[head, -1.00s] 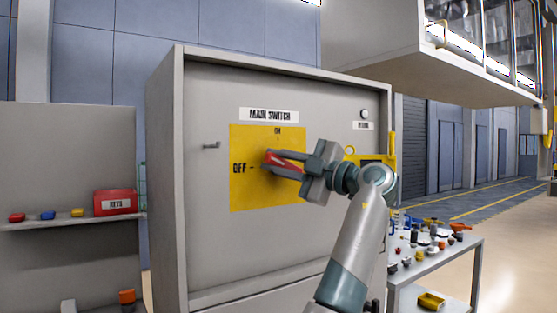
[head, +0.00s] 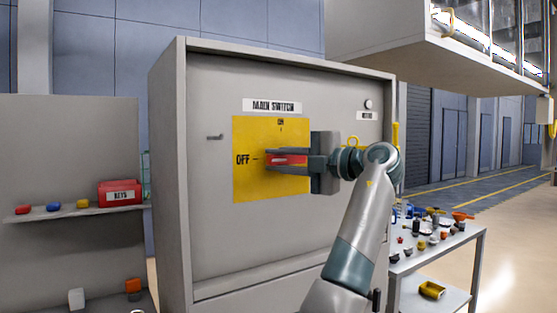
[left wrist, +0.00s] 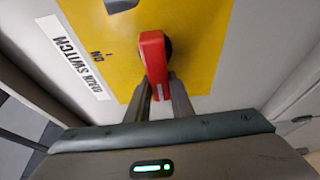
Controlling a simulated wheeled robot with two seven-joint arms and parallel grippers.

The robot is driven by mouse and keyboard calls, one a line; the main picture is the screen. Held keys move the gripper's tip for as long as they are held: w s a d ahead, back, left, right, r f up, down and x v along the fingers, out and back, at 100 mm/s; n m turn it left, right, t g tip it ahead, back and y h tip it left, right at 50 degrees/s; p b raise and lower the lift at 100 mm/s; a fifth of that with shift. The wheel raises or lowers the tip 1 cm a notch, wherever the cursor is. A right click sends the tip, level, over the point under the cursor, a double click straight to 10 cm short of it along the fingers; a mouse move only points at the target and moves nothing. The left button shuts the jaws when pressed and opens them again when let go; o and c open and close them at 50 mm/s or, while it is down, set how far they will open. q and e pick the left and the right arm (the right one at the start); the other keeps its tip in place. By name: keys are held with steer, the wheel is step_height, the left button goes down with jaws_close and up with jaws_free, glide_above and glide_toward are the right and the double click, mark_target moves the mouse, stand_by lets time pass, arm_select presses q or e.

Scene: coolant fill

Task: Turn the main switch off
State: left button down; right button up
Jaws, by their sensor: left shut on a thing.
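The main switch is a red handle (head: 288,160) on a yellow plate (head: 255,185), under a "MAIN SWITCH" label (head: 272,106). The plate has an "ON" mark at the top and an "OFF" mark (head: 243,159) at the left. My left gripper (head: 270,161) is shut on the handle, with one finger above and one below it. The handle lies about horizontal, level with the OFF mark. In the left wrist view the red handle (left wrist: 153,62) sits between the fingers, its dark pivot partly hidden behind it. My right gripper is not in view.
The grey cabinet (head: 215,245) carries the plate, a small peg (head: 214,137) and a round button (head: 368,104). A shelf at left holds a red keys box (head: 120,193). A cluttered table (head: 425,257) stands at right. A large overhead unit (head: 410,60) hangs upper right.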

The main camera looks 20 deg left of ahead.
arm_select(q)
steer(key=c, duration=1.6)
jaws_free()
steer(key=shift+o, duration=0.2)
